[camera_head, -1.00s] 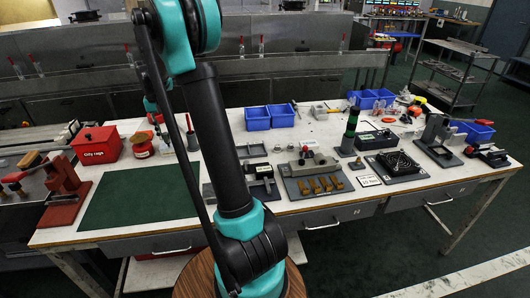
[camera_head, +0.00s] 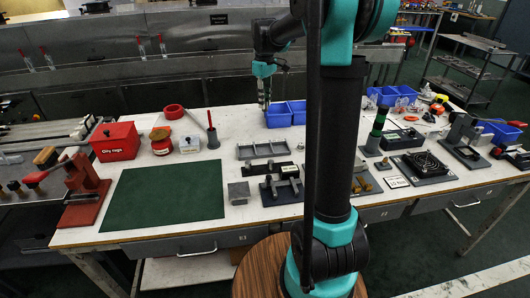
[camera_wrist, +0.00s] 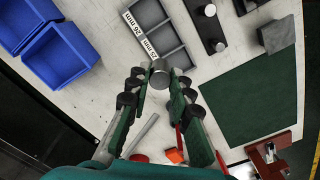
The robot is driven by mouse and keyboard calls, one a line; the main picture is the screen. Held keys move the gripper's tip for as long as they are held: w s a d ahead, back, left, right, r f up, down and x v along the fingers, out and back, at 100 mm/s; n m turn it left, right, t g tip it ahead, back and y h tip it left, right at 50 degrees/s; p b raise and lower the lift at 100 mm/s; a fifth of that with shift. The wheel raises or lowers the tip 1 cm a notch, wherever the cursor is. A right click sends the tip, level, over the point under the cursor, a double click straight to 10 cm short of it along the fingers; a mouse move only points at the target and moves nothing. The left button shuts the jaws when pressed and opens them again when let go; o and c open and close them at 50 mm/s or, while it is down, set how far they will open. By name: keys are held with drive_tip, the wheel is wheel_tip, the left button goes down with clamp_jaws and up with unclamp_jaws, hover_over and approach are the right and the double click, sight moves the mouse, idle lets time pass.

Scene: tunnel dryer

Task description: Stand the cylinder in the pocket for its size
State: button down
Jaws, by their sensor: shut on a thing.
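My gripper (camera_wrist: 159,82) is shut on a short grey metal cylinder (camera_wrist: 159,74), whose round end shows between the fingertips in the wrist view. The grey pocket tray (camera_head: 240,154) lies on the bench, nearer the front than my gripper.
Blue bins (camera_head: 279,117) stand behind the tray. A dark fixture with metal posts (camera_head: 283,184) and a grey block (camera_head: 238,192) are in front of it. A green mat (camera_head: 165,195) lies left, with a red rag box (camera_head: 115,142) behind it. My arm hides part of the bench.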

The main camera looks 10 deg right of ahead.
drive_tip(key=shift+s+a+r+n, duration=0.25)
drive_tip(key=shift+s+r+n, duration=0.25)
drive_tip(key=shift+n, duration=0.3)
wheel_tip(320, 180, down, 20)
drive_tip(key=shift+a+r, duration=0.1)
drive_tip(key=shift+r, duration=0.05)
drive_tip(key=c, duration=1.4)
unclamp_jaws()
drive_tip(key=shift+o, duration=0.2)
wheel_tip(320, 180, up, 12)
